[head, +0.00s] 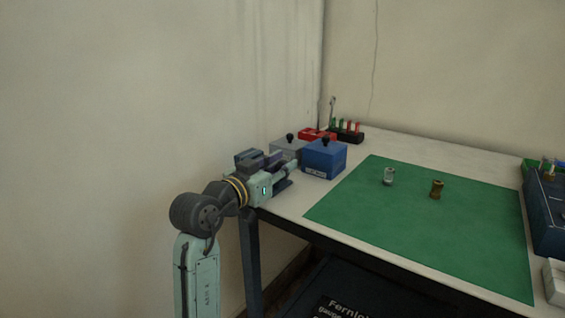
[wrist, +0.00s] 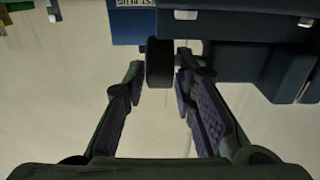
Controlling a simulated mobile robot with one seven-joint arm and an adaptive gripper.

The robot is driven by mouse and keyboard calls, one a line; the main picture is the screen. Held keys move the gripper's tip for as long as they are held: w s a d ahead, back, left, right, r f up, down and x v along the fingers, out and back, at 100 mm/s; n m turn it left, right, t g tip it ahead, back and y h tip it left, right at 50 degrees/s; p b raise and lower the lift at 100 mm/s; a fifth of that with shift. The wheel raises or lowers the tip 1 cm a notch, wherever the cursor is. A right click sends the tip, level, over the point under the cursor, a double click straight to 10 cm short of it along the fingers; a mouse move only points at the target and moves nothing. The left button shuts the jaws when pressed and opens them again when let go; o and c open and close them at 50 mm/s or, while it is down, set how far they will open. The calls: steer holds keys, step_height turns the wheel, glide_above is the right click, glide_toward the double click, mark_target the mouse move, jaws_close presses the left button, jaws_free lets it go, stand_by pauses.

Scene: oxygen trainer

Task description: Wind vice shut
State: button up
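The vice (wrist: 240,28) is a dark blue-grey block at the upper right of the wrist view. In the head view, the vice (head: 248,158) is partly hidden behind my wrist. A dark round knob or handle end (wrist: 160,64) shows beside the vice body, between my fingertips. My gripper (wrist: 160,78) is open, with one finger on each side of this knob. Narrow gaps seem to remain, but contact is hard to judge. In the head view, my gripper (head: 287,170) is at the table's left end. The vice jaws cannot be made out clearly.
Two metal fittings, silver (head: 389,176) and brass (head: 437,189), stand on the green mat (head: 430,240). A wall is close on the left.

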steer(key=shift+w+d, duration=0.2)
steer(key=shift+c, duration=0.5)
jaws_close()
steer(key=shift+r+p, duration=0.2)
steer(key=shift+p, duration=0.3)
